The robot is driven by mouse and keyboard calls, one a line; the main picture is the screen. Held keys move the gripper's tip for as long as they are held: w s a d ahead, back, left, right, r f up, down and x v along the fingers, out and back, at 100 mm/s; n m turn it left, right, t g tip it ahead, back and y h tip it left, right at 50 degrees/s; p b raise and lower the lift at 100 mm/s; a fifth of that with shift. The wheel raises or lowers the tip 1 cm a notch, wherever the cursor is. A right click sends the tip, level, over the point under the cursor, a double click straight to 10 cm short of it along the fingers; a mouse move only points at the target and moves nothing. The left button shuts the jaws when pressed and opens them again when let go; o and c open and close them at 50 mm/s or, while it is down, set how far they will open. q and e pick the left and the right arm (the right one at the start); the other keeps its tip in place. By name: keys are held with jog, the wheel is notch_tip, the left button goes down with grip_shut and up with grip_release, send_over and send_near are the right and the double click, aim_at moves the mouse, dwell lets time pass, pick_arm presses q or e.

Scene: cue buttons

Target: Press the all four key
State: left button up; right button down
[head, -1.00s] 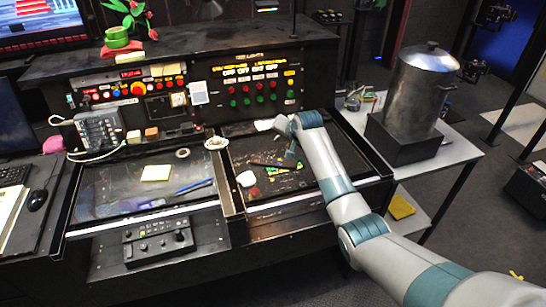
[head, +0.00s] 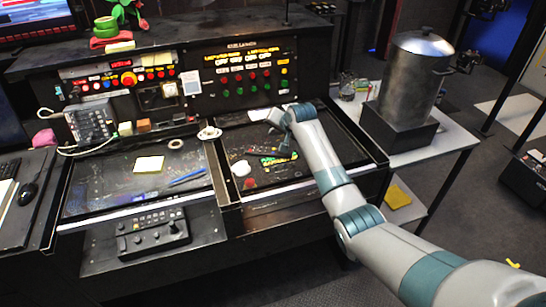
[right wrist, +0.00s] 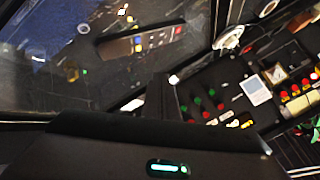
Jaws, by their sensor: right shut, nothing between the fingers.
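The black light panel (head: 245,75) stands upright at the back of the console, with rows of red and green buttons (head: 238,86), lit yellow lettering above them and a few yellow keys at its right edge. The labels are too small to tell which is the all four key. My right gripper (head: 283,150) is shut and empty, pointing down over the right desk tray, in front of and below the panel and apart from it. In the right wrist view the panel's red and green buttons (right wrist: 208,104) show beyond my dark gripper body. My left gripper is out of view.
A left panel (head: 125,80) carries a big red button and several small ones. A small control box (head: 152,230) sits in front. The right tray holds a white round thing (head: 241,168) and loose items.

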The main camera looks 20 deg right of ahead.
notch_tip(320, 180, down, 4)
jog(key=b, duration=0.3)
jog(key=shift+f+b, duration=0.45)
jog(key=shift+f, duration=0.6)
jog(key=shift+f, duration=0.7)
dwell(1.8)
jog(key=shift+r+p, duration=0.7)
jog(key=shift+p, duration=0.3)
notch_tip(320, 180, up, 5)
jog(key=p, duration=0.5)
